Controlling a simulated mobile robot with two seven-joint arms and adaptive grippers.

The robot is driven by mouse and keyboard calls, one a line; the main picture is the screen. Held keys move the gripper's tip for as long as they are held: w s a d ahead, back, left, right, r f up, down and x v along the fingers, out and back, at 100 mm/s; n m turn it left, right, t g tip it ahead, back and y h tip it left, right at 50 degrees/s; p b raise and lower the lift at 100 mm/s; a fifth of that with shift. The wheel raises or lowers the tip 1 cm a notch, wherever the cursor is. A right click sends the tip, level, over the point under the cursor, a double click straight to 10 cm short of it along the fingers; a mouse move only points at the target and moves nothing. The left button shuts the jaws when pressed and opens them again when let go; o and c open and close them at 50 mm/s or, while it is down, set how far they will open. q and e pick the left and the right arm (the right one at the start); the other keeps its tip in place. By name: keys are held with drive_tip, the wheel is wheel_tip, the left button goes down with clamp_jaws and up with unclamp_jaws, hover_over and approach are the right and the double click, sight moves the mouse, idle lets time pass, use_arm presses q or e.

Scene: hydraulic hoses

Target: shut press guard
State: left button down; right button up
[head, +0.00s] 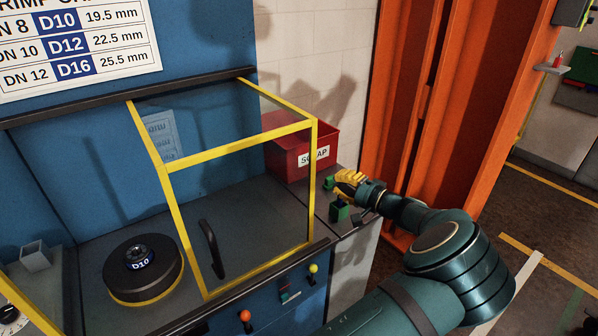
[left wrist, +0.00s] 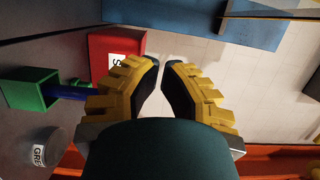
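The press guard (head: 240,147) is a clear box with a yellow frame at the middle of the head view. Its front pane carries a black upright handle (head: 212,248) near the left edge. The space left of this pane, around the round black D10 die (head: 143,268), is not covered by it. My left gripper (head: 345,184), with yellow ridged fingers, is right of the guard, beside the red scrap bin and apart from the handle. In the left wrist view its fingertips (left wrist: 161,64) stand a small gap apart with nothing between them. My right gripper is out of view.
The red scrap bin (head: 300,150) stands behind the guard's right side. Small green blocks (head: 339,211) are by my gripper. Orange pillars (head: 440,100) rise behind my arm.

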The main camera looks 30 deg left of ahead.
use_arm(q)
drive_tip(key=s+a, duration=0.2)
drive_tip(key=a, duration=0.9)
drive_tip(key=shift+s, duration=0.15)
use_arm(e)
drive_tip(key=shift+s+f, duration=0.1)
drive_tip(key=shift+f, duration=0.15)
use_arm(q)
drive_tip(key=shift+a, duration=0.1)
